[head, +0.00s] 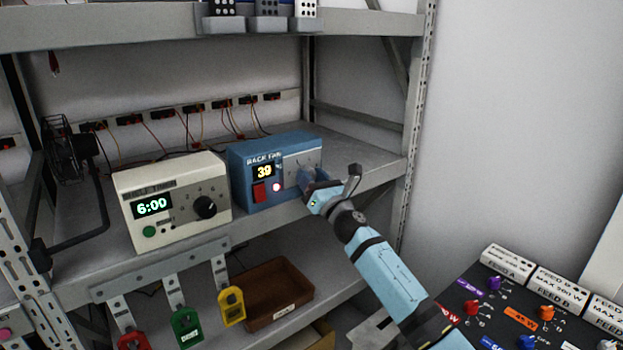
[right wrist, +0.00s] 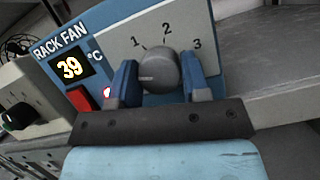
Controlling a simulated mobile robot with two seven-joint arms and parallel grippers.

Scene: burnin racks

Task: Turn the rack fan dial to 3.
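The blue rack fan box (head: 245,178) stands on the middle shelf; its display reads 39 in the head view. Its grey dial (right wrist: 159,72) shows in the right wrist view below the printed marks 1, 2 and 3. A short pale line on the dial lies at its left side, not toward the 3. My right gripper (right wrist: 165,88) has its blue fingers spread on either side of the dial, with a narrow gap visible on the right. In the head view my right gripper (head: 312,183) hides the dial. My left gripper is not in view.
A cream timer box (head: 170,225) reading 6:00 stands left of the fan box. A black fan (head: 65,150) is farther left. Colored tags (head: 186,326) hang below the shelf edge, near a brown tray (head: 290,290). A black panel with knobs (head: 510,310) is at lower right.

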